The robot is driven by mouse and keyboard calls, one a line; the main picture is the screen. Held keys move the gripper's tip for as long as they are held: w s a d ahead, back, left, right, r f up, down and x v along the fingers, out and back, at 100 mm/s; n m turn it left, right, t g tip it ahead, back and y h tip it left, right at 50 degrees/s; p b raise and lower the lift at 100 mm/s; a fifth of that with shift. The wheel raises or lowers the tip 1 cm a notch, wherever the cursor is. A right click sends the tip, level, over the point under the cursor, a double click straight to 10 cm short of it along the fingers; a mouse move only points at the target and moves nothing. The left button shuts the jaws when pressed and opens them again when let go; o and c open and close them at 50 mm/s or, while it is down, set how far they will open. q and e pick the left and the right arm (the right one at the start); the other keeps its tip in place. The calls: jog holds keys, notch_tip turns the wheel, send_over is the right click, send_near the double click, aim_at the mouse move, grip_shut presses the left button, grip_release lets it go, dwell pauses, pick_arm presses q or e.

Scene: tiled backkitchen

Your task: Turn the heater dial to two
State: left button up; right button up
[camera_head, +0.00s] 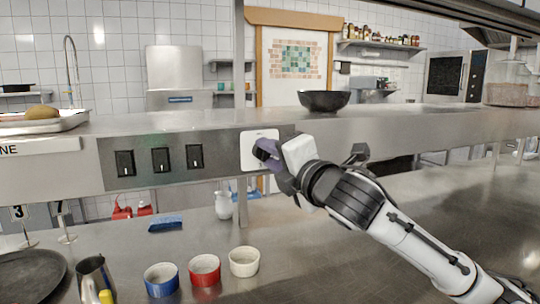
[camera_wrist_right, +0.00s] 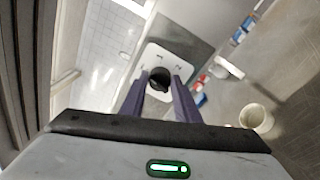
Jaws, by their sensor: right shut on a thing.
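The heater dial (camera_head: 262,153) is a black knob on a white plate (camera_head: 248,142) on the front of the steel shelf. In the right wrist view the dial (camera_wrist_right: 159,78) sits between the fingers, in front of the white plate (camera_wrist_right: 178,62). My right gripper (camera_head: 266,153) reaches in from the right and is shut on the dial, with a purple finger (camera_wrist_right: 183,100) on each side. The gripper body hides part of the plate in the head view. The dial's marks are too small to read, so I cannot tell its setting. My left gripper is not in view.
Several black switches (camera_head: 160,160) are left of the plate. A white jug (camera_head: 223,205) stands below it. Blue (camera_head: 161,280), red (camera_head: 204,271) and white (camera_head: 244,262) ramekins stand on the counter. A dark bowl (camera_head: 324,100) sits on the shelf. The counter's right side is clear.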

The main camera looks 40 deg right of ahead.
jog(key=m, duration=0.5)
jog(key=shift+a+f+m+t, duration=0.1)
jog(key=shift+f+m+t, duration=0.2)
jog(key=shift+m, duration=0.1)
jog(key=m+h, duration=0.1)
jog(key=m, duration=0.5)
jog(key=shift+a, duration=0.1)
jog(key=m+h, duration=0.1)
jog(key=m, duration=0.5)
jog(key=shift+w+a+f, duration=0.1)
jog(key=shift+m+h, duration=0.3)
jog(key=shift+m, duration=2.2)
jog(key=o, duration=1)
jog(key=shift+o, duration=0.2)
